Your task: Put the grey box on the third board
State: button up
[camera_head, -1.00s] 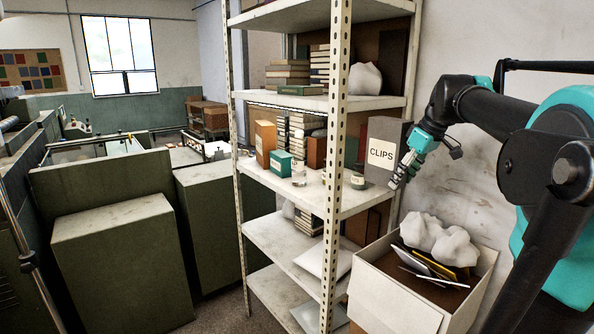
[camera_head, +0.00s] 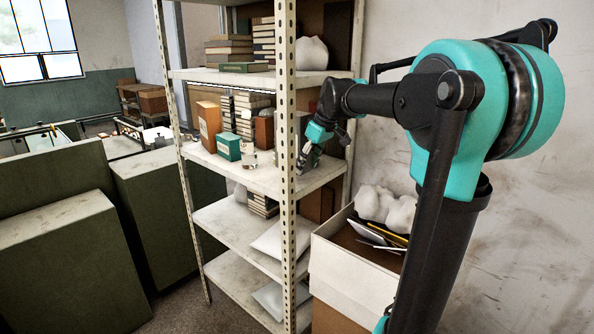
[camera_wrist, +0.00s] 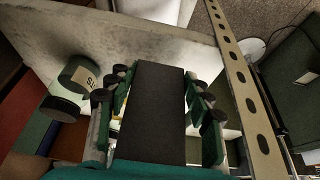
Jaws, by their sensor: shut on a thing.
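The grey box (camera_wrist: 158,112) shows in the wrist view as a dark upright slab filling the space between the fingers. My gripper (camera_wrist: 157,100) is shut on it, with fingers on both sides. In the head view my gripper (camera_head: 308,160) is just right of the front post, over the right part of the middle board (camera_head: 255,178). There the box is mostly hidden behind the post and gripper, and its label cannot be seen. I cannot tell whether its base touches the board.
The perforated front post (camera_head: 287,220) stands close to my gripper; it also crosses the wrist view (camera_wrist: 240,75). A green box (camera_head: 228,147), an orange box (camera_head: 208,125) and small jars (camera_wrist: 85,75) stand on the same board. An open carton (camera_head: 340,262) stands below right.

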aim_at(301, 117)
jog(key=w+a, duration=0.3)
jog(key=shift+s+d+f, duration=0.1)
jog(key=shift+f, duration=1.65)
jog(key=shift+f, duration=0.1)
jog(key=o, duration=1.5)
jog(key=v, duration=1.2)
